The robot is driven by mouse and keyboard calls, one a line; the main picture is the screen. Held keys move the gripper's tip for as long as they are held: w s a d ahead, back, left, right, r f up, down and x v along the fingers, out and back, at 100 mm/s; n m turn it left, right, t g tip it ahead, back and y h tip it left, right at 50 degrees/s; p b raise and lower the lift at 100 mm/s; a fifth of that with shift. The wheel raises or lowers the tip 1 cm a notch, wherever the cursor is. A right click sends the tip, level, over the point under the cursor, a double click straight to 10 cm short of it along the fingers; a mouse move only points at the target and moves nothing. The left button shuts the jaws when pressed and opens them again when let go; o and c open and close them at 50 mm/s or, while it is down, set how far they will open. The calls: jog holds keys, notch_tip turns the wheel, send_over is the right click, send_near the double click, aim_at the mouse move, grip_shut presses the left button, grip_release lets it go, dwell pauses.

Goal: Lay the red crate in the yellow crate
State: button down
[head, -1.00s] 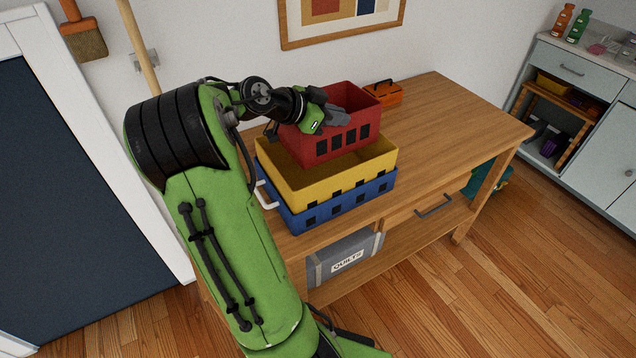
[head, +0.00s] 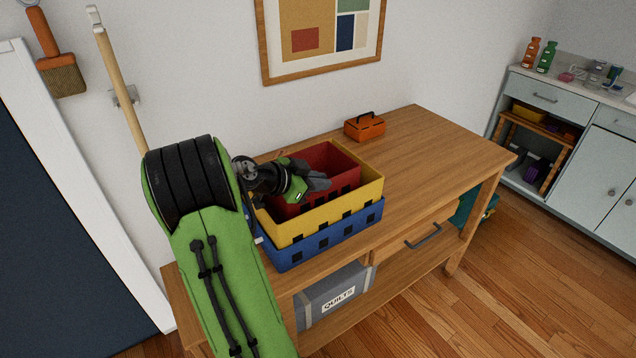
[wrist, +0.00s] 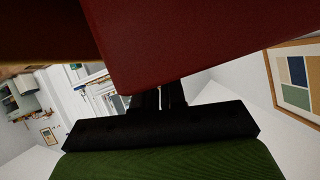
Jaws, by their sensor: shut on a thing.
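The red crate (head: 334,160) sits low inside the yellow crate (head: 370,191) in the head view, its upper walls showing above or near the yellow rim. The yellow crate stands on a blue crate (head: 366,218) on the wooden table. In the wrist view the red crate (wrist: 185,50) fills the top middle, close to the camera, and my fingers show only in part. Whether the red crate's bottom touches the yellow crate's floor is hidden.
An orange toolbox (head: 365,127) stands on the wooden table (head: 430,150) behind the crates. The table's right side is clear. A grey box marked QUILTS (head: 338,297) sits on the shelf below.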

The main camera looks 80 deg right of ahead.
jog(key=shift+f+b, duration=0.3)
jog(key=shift+b, duration=0.1)
jog(key=shift+f, duration=0.2)
